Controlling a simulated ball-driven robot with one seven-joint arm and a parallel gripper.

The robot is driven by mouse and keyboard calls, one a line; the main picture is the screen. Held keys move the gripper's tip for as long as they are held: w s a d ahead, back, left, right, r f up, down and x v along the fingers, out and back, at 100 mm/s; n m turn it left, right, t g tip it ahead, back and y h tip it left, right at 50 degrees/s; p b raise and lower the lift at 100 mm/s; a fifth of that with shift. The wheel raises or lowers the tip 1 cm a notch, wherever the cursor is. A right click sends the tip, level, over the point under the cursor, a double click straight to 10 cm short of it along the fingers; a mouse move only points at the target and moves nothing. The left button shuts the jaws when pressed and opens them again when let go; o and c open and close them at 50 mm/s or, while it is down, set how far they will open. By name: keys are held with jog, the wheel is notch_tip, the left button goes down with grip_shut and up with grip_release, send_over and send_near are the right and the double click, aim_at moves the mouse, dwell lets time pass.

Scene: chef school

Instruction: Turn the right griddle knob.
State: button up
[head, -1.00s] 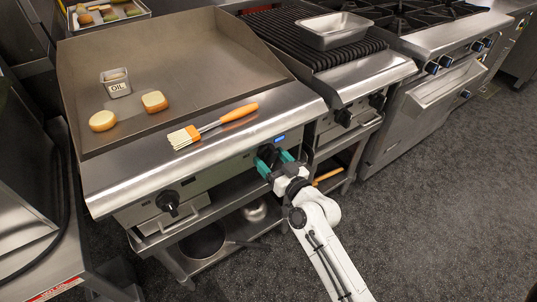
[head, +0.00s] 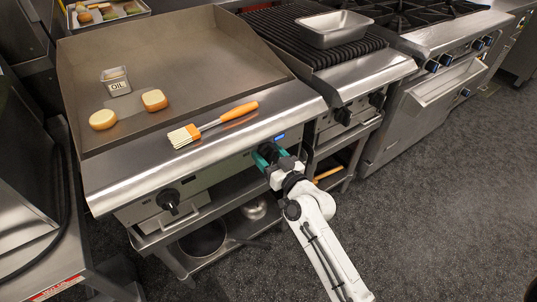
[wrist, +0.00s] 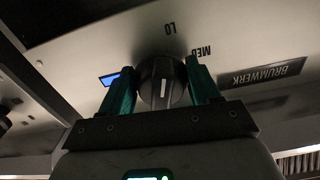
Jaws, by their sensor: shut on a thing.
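The right griddle knob (head: 268,150) is dark and sits on the griddle's front panel, partly hidden by my gripper in the head view. In the wrist view the knob (wrist: 162,84) shows from the front, with a pale pointer line. My gripper (head: 271,157) has green fingers, one on each side of the knob. The fingers (wrist: 162,88) also show in the wrist view, shut on the knob. The labels LO (wrist: 170,29) and MED (wrist: 200,51) are printed on the panel beside it.
The left griddle knob (head: 168,200) is free. A brush (head: 215,124) with an orange handle lies on the griddle's front ledge. A grill (head: 300,35) adjoins on the right; open floor (head: 430,220) lies in front.

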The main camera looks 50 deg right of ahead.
jog(key=shift+m, duration=0.3)
jog(key=m+p, duration=0.1)
jog(key=m, duration=0.4)
jog(key=shift+a+r, duration=0.1)
jog(key=m+p, duration=0.1)
jog(key=m, duration=0.5)
jog(key=shift+p, duration=0.35)
dwell(0.3)
jog(key=o, duration=0.8)
jog(key=shift+a, duration=0.1)
jog(key=b+v, duration=0.1)
jog(key=v, duration=0.9)
jog(key=shift+s+b, duration=0.3)
jog(key=shift+s, duration=0.05)
